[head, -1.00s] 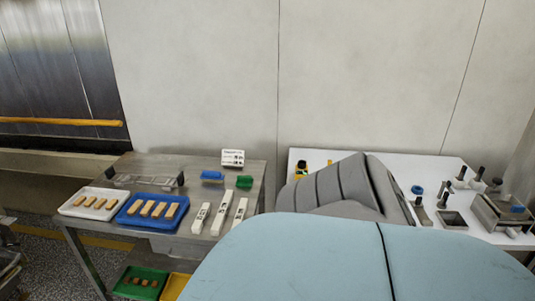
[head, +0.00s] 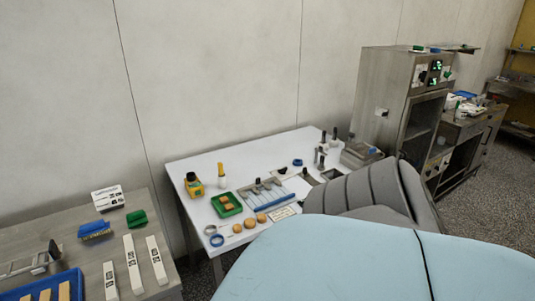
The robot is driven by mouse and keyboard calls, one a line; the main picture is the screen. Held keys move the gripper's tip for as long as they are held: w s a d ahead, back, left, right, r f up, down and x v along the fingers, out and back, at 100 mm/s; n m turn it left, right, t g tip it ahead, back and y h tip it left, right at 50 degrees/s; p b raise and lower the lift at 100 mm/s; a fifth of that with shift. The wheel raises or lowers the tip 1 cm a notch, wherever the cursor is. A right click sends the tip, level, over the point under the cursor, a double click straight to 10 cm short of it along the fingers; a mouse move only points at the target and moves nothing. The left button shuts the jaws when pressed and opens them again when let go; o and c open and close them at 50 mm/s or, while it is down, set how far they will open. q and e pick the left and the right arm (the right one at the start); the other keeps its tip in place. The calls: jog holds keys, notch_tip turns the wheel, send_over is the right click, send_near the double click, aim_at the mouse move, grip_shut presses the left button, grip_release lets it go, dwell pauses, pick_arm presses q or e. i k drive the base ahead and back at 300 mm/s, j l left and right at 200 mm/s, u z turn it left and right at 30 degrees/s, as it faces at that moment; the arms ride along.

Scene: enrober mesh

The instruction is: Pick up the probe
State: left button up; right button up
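A yellow-and-black upright piece (head: 221,176), which may be the probe, stands at the back left of the white table (head: 187,158). A squat yellow device with a black top (head: 194,184) stands to its left. I cannot tell for sure which of the two is the probe. Neither of my grippers shows in the head view. A large pale blue part and a grey ribbed part, likely mine, cover the lower right and hide the table's front right.
The white table also holds a green tray (head: 226,205), a slotted metal plate (head: 262,194), a blue ring (head: 217,240) and several round tan pieces. A metal table (head: 85,262) with white bars and a blue tray (head: 72,277) stands left. A steel cabinet (head: 385,90) stands right.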

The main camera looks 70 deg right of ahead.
aim_at(220, 166)
jog(key=i+z, duration=0.15)
jog(key=z, duration=0.3)
jog(key=i+j+z, duration=0.1)
jog(key=z, duration=0.35)
jog(key=i+j+z, duration=0.1)
jog(key=z, duration=0.3)
jog(key=j+z, duration=0.15)
jog(key=z, duration=0.3)
jog(key=i+j+z, duration=0.1)
jog(key=z, duration=0.35)
jog(key=j+z, duration=0.3)
jog(key=z, duration=0.15)
jog(key=j+z, duration=0.2)
jog(key=z, duration=0.25)
